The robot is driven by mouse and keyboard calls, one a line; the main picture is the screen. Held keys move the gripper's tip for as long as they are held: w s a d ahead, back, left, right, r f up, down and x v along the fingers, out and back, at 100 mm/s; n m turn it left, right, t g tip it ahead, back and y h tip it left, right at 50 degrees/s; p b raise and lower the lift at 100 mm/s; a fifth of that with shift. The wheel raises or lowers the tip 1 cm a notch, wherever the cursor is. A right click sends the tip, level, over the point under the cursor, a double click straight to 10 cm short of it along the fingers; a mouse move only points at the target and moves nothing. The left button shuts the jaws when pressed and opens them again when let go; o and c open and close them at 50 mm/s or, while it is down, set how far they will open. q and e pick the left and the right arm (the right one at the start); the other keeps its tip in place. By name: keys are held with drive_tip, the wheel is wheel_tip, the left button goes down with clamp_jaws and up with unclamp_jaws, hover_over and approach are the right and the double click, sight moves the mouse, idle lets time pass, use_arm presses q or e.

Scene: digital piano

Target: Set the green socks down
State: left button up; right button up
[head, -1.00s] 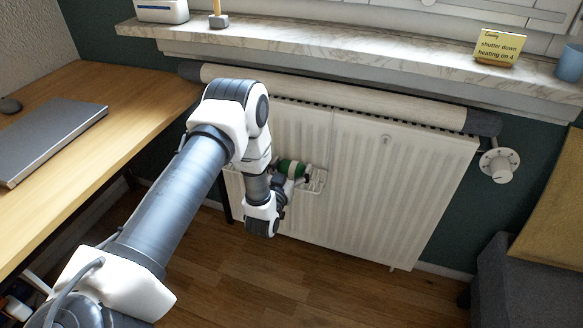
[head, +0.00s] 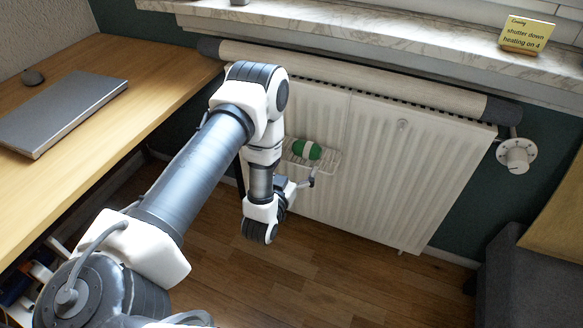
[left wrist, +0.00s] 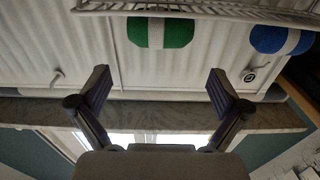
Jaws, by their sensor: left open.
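The green socks (head: 306,150), a roll with a white band, lie on a white wire rack (head: 326,171) hung on the front of the radiator. They also show in the left wrist view (left wrist: 178,33), at the top, through or beside the rack's wires. My left gripper (head: 306,183) is in front of and a little below the rack, apart from the socks. In the left wrist view its two fingers (left wrist: 158,88) are spread wide with nothing between them. My right gripper is not in view.
A blue sock roll (left wrist: 272,38) with a pale band is on the rack in the left wrist view; my arm likely hides it in the head view. The radiator (head: 400,165) has a knob (head: 516,156) at right. A desk (head: 120,110) with a laptop (head: 65,113) stands left.

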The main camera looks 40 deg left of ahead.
use_arm(q)
drive_tip(key=s+d+f+m+g+h+b, duration=0.1)
drive_tip(key=s+d+f+g+h+b, duration=0.15)
drive_tip(key=s+d+f+g, duration=0.35)
drive_tip(key=s+d+f+m+g+h+b, duration=0.1)
drive_tip(key=s+d+f+g+b, duration=0.1)
drive_tip(key=s+f+b, duration=0.45)
drive_tip(key=s+d+f+g+p, duration=0.1)
drive_tip(key=s+f+g, duration=0.3)
drive_tip(key=s, duration=0.4)
drive_tip(key=s+d+f+g+p, duration=0.1)
drive_tip(key=s+d+f+g, duration=0.2)
drive_tip(key=s+f+g, duration=0.2)
drive_tip(key=s+h, duration=0.1)
drive_tip(key=s, duration=0.2)
drive_tip(key=shift+s, duration=0.4)
